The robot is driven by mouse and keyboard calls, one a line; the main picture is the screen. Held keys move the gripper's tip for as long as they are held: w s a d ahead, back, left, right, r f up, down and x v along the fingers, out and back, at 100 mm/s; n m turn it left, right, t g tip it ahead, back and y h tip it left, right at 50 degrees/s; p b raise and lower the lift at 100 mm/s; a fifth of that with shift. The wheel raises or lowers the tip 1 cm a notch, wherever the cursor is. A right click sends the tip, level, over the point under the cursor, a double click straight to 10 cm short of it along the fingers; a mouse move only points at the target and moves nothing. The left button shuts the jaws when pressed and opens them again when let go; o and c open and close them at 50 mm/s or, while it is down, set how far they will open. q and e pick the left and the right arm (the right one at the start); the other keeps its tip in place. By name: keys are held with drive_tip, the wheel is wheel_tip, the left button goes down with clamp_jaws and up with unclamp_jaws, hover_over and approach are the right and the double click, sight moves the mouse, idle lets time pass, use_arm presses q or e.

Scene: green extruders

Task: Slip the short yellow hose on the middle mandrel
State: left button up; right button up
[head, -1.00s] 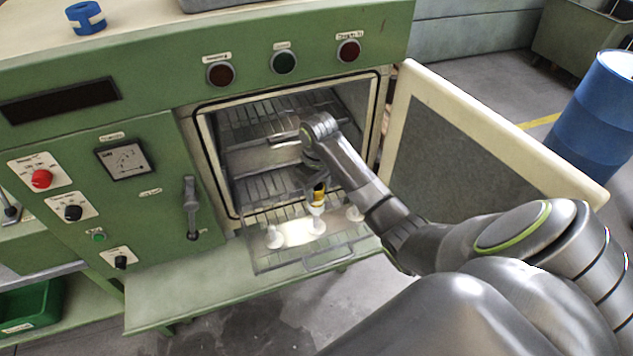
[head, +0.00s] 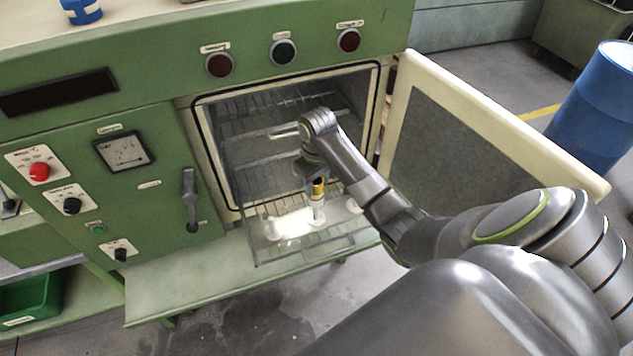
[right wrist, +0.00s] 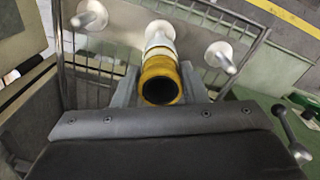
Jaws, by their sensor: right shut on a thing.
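The short yellow hose (head: 318,187) is upright between the fingers of my right gripper (head: 313,176), just above or on the white middle mandrel (head: 317,217). In the right wrist view the gripper (right wrist: 160,88) is shut on the yellow hose (right wrist: 161,68), whose near end shows a dark opening. The white middle mandrel (right wrist: 158,30) lies in line beyond it. I cannot tell whether the hose's far end is around the mandrel. The left mandrel (right wrist: 92,14) and right mandrel (right wrist: 219,54) stand bare on either side. My left gripper is not in view.
The mandrels stand on a pulled-out rack (head: 262,252) in front of the open oven (head: 245,150). The oven door (head: 470,150) stands open at the right, close to my arm. A lever handle (head: 189,195) is left of the opening. A blue barrel (head: 597,110) stands far right.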

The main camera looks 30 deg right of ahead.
sight(317, 200)
drive_tip(key=shift+f, duration=0.15)
drive_tip(key=shift+f, duration=1.35)
drive_tip(key=shift+f, duration=0.2)
drive_tip(key=shift+f+b, duration=0.7)
drive_tip(key=shift+f, duration=0.35)
drive_tip(key=shift+f+b, duration=0.45)
drive_tip(key=shift+f, duration=0.65)
drive_tip(key=o, duration=1.2)
